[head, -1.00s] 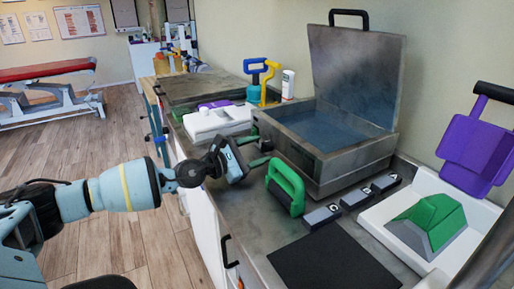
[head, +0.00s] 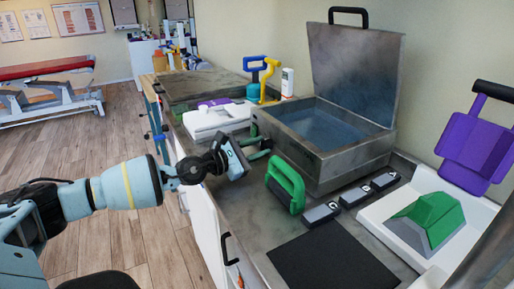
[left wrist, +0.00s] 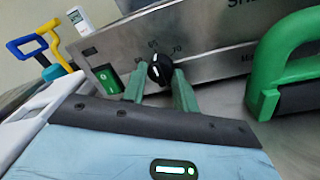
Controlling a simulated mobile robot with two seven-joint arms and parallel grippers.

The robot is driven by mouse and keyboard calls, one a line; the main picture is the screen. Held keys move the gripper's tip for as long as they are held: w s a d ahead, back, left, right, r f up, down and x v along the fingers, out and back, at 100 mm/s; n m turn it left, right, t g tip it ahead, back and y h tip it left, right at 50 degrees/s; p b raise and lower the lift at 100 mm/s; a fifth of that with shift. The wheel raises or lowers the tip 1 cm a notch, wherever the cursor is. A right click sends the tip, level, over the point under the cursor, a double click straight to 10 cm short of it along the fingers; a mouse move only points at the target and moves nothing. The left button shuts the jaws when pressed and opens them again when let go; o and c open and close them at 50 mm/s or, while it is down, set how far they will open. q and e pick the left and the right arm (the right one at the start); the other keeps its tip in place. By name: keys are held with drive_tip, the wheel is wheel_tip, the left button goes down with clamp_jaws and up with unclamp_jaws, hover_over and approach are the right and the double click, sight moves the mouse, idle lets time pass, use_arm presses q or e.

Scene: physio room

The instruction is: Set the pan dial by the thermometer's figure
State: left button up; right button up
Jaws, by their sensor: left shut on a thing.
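The steel pan (head: 300,158) stands on the counter with its lid up and bluish water inside. Its black dial (left wrist: 160,69) with a white pointer line is on the front panel, with small printed figures around it; one looks like 70. My left gripper (left wrist: 159,77) has its green fingers on either side of the dial, shut on it. In the head view the left gripper (head: 262,149) is at the pan's front left corner and hides the dial. A white handheld device (head: 288,82), apparently the thermometer, stands behind the pan's left side; its figure is too small to read. My right gripper is out of view.
A green switch (left wrist: 109,80) sits left of the dial. A green-handled tool (head: 286,186) and several grey lettered blocks (head: 320,212) stand before the pan. A white tray (head: 392,218) holds a green form. A dark mat (head: 332,262) lies in front.

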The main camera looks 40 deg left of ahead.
use_arm(q)
drive_tip(key=shift+n, duration=0.3)
drive_tip(key=n+p, duration=0.2)
drive_tip(key=n, duration=0.1)
drive_tip(key=shift+r+n, duration=0.15)
drive_tip(key=shift+n, duration=0.25)
drive_tip(key=n+p, duration=0.2)
drive_tip(key=shift+n+g, duration=0.3)
drive_tip(key=shift+g, duration=0.1)
drive_tip(key=n+p, duration=0.2)
drive_tip(key=n, duration=0.1)
drive_tip(key=shift+n+p, duration=0.35)
drive_tip(key=shift+n, duration=0.15)
drive_tip(key=o, duration=1)
